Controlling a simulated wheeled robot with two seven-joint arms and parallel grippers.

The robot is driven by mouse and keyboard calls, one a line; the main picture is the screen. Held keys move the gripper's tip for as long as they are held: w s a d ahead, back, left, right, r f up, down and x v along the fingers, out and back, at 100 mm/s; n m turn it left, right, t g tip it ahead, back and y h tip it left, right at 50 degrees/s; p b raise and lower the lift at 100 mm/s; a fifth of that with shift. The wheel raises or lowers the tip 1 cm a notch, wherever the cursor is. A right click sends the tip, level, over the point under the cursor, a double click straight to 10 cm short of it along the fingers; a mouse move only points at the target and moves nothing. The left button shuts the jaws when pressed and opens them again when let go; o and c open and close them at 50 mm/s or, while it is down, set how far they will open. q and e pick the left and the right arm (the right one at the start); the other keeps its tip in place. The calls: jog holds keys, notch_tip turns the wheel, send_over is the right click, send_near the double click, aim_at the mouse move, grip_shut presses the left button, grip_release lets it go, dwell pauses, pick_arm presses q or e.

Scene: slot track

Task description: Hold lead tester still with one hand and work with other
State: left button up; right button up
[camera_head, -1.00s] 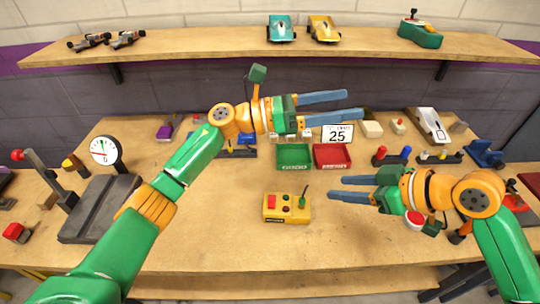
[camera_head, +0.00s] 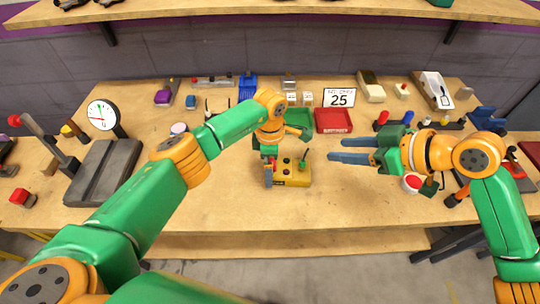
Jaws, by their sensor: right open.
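The lead tester, taken here as the yellow box with red and dark buttons and a green-topped lever (camera_head: 293,176), sits on the middle of the bench. My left gripper (camera_head: 268,178) points down at the box's left end. Its wrist hides most of its fingers, so I cannot tell their spread or whether they touch the box. My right gripper (camera_head: 338,150) is open and empty, to the right of the box, with its blue fingers pointing left.
A dial gauge (camera_head: 103,115) and a dark grey plate (camera_head: 103,172) stand at left. The bench front is clear.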

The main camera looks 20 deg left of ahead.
pick_arm(q)
jog(key=shift+c, duration=0.2)
jog(key=c, duration=1.1)
jog(key=o, duration=1.1)
jog(key=shift+o, duration=0.2)
jog(key=c, duration=0.9)
jog(key=shift+c, duration=0.2)
